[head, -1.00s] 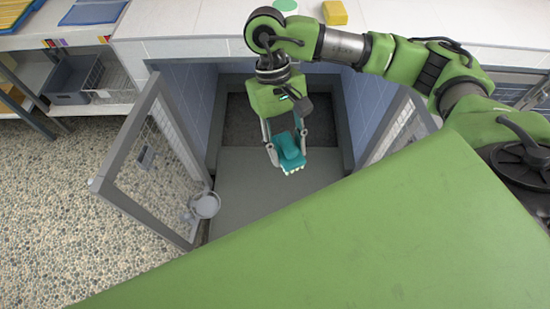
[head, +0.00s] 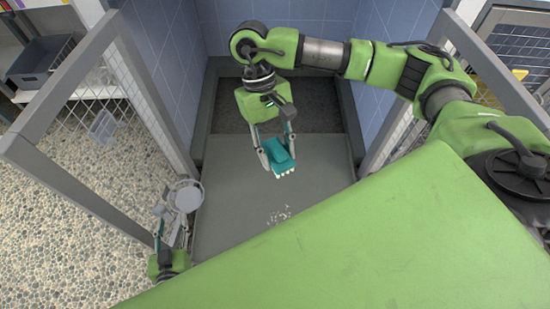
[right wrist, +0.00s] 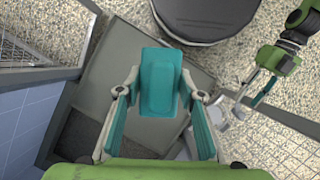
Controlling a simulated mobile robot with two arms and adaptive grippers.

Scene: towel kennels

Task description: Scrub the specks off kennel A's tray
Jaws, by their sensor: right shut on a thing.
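Kennel A's grey tray (head: 235,200) lies on the kennel floor between the open doors. A cluster of pale specks (head: 279,214) is on its front part; specks are not discernible in the right wrist view. My right gripper (head: 277,163) is shut on a teal brush (head: 279,154), with pale bristles at its front end. The brush is above the tray, behind the specks, and also shows in the right wrist view (right wrist: 160,82). My left gripper (head: 172,235) is low at the left, beside the left door and just in front of a grey bowl (head: 187,197); its fingers look apart and empty.
The mesh left door (head: 75,185) stands open, with a small grey container (head: 102,125) on it. Blue tiled walls (head: 165,60) flank the kennel. A dark area (head: 300,119) lies behind the tray. Pebbled floor (head: 75,250) is clear at the left.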

